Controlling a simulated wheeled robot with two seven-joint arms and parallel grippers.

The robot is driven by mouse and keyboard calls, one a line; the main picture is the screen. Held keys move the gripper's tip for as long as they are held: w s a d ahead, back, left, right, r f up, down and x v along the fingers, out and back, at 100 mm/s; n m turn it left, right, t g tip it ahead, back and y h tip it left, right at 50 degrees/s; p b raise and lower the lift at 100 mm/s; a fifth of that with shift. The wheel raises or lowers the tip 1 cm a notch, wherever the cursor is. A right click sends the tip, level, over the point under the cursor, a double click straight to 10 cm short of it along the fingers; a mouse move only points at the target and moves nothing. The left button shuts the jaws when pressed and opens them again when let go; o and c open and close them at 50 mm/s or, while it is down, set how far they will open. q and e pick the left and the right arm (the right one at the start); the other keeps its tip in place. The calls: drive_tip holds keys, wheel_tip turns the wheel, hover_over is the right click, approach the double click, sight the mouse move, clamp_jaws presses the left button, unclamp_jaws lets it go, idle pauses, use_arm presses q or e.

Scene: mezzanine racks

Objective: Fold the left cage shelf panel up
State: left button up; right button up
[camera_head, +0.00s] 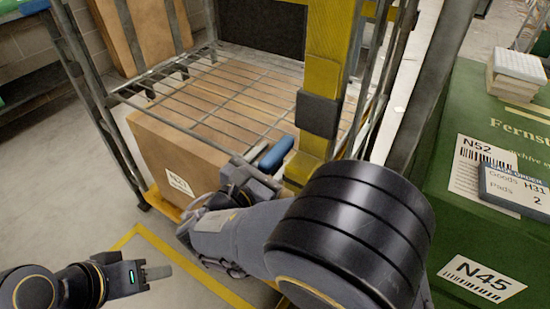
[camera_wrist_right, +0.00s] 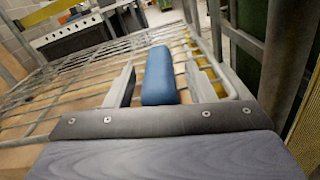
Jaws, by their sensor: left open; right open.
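The cage shelf panel (camera_head: 235,95) is a grey wire grid lying about level across the cage, above a large cardboard box (camera_head: 175,150). A blue grip (camera_head: 277,153) sits at its front edge, towards the right. My right gripper (camera_head: 262,172) is at that edge, beside the blue grip and partly hidden by my own arm. In the right wrist view the blue grip (camera_wrist_right: 158,77) lies between the two open fingers, with gaps visible on both sides. My left gripper (camera_head: 150,273) is open and empty, low at the left over the floor, away from the cage.
A yellow post (camera_head: 325,75) with a dark pad stands just right of the blue grip. A green box (camera_head: 490,130) with labels stands at the right, with a small box on it. Grey cage posts (camera_head: 90,90) rise at the left. Floor at the left is clear.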

drive_tip(key=shift+w+d, duration=0.3)
drive_tip(key=shift+w, duration=0.15)
drive_tip(key=shift+c, duration=0.3)
clamp_jaws()
